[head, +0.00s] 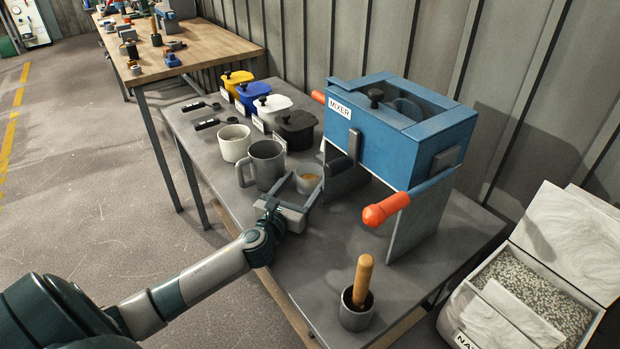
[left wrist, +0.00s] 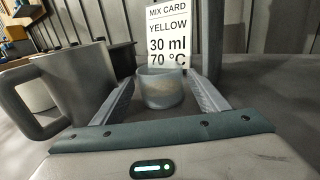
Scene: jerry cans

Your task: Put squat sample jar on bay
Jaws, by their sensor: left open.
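The squat sample jar (head: 309,178) is a small, low grey cup with something orange-brown inside. It stands upright on the grey table, in front of the mixer's left leg. It also shows in the left wrist view (left wrist: 160,88). My left gripper (head: 307,184) is open, with its fingers reaching forward on either side of the jar. Gaps show beside the jar in the left wrist view, and I cannot tell if a finger touches it. The blue mixer (head: 395,135) stands on grey legs at the right. No part is labelled as the bay, so I cannot tell which place it is.
A grey mug (head: 266,165) stands close left of the jar, with a pale cup (head: 234,143) behind it. Several lidded pots line the back. A wooden-handled pestle stands in a dark cup (head: 355,316) at the front. A mix card (left wrist: 167,35) reads YELLOW, 30 ml, 70 °C.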

